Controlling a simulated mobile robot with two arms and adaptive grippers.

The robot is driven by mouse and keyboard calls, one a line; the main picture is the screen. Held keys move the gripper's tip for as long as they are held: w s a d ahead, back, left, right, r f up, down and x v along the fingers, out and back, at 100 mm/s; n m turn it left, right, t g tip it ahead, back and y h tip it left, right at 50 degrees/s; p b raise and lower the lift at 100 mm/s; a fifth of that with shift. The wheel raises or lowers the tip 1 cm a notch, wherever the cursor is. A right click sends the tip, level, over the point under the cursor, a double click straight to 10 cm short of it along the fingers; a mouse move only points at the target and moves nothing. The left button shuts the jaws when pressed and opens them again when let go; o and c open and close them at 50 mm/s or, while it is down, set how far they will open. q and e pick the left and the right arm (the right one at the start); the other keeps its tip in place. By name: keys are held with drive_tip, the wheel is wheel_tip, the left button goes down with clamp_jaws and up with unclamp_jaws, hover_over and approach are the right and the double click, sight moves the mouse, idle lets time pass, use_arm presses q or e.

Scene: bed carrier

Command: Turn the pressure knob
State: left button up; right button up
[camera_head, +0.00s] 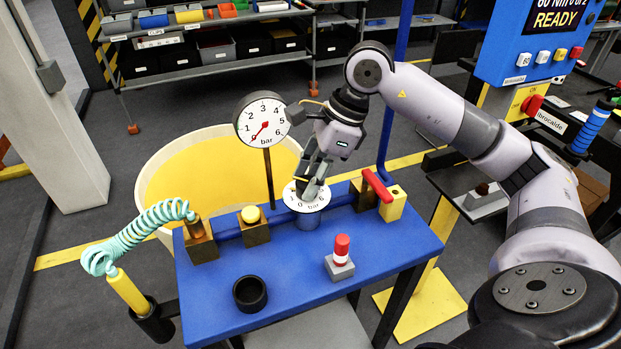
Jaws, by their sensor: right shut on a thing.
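The pressure knob sits at the white round dial (313,205) marked in bar, on the back part of the blue table. My right gripper (312,187) reaches down onto the dial's centre and is shut on the knob, which its fingers mostly hide. A round white gauge (262,119) on a dark post stands behind, to the left of the gripper. Its red needle points down and left, near the low end of the scale. My left gripper is not in view.
The blue table (290,280) also bears a red lever (377,186), a red-topped button (341,250), a yellow-topped block (251,216) and a black ring (250,293). A coiled teal hose (135,230) hangs left. A large yellow-lined tub (160,170) stands behind.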

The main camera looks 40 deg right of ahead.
idle(0.4)
drive_tip(key=o, duration=1.2)
drive_tip(key=shift+c, duration=0.2)
drive_tip(key=v, duration=1.2)
